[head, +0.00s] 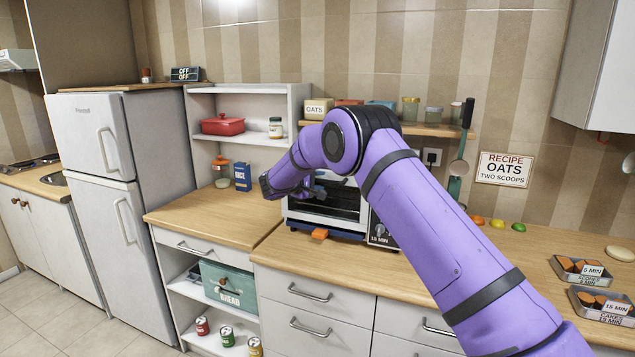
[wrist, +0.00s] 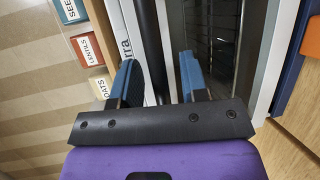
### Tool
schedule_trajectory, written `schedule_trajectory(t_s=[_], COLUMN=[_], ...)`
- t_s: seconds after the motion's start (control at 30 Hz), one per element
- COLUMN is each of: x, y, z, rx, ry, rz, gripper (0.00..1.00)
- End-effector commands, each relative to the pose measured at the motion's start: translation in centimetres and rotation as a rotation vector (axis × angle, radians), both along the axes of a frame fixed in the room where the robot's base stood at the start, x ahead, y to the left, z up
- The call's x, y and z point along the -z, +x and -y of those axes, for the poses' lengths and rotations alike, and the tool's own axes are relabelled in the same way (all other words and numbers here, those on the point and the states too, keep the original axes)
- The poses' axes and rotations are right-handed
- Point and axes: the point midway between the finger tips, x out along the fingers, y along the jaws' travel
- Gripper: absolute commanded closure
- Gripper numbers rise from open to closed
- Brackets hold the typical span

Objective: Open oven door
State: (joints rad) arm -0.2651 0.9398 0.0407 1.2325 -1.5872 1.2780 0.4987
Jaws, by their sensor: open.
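The small white oven (head: 337,228) stands on the wooden counter, partly hidden behind my arm. Its front looks upright and closed, and a panel with a dial marked 15 MIN is on its right side. My gripper (head: 303,190) is in front of the upper part of the oven. In the wrist view, the two blue fingers of my gripper (wrist: 158,75) are apart, one on each side of the dark bar handle (wrist: 149,35). I cannot tell whether either finger touches the handle. The dark oven glass with rack wires (wrist: 212,40) shows beyond the right finger.
A blue strip with an orange block (head: 320,234) lies at the oven's foot. A shelf with an OATS box (head: 318,108) and jars is above. A white shelf unit (head: 293,105) stands left. Trays (head: 582,270) lie on the right counter. The left counter front is clear.

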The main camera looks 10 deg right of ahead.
Motion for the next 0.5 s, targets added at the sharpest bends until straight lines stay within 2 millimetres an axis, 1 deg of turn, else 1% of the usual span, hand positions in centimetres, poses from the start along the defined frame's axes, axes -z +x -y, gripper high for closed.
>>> schedule_trajectory(t_s=[0.07, 0.1, 0.17, 0.2, 0.27, 0.5], x=[0.0, -0.01, -0.01, -0.01, -0.01, 0.02], y=[-0.01, -0.01, -0.01, -0.01, -0.02, -0.08], z=[-0.01, 0.0, 0.0, 0.0, -0.01, -0.06], rx=[0.0, 0.0, 0.0, 0.0, 0.0, 0.0], ry=[0.0, 0.0, 0.0, 0.0, 0.0, -0.002], rz=[0.0, 0.0, 0.0, 0.0, 0.0, 0.002], gripper=[0.59, 0.64, 0.78, 0.87, 1.0, 1.0])
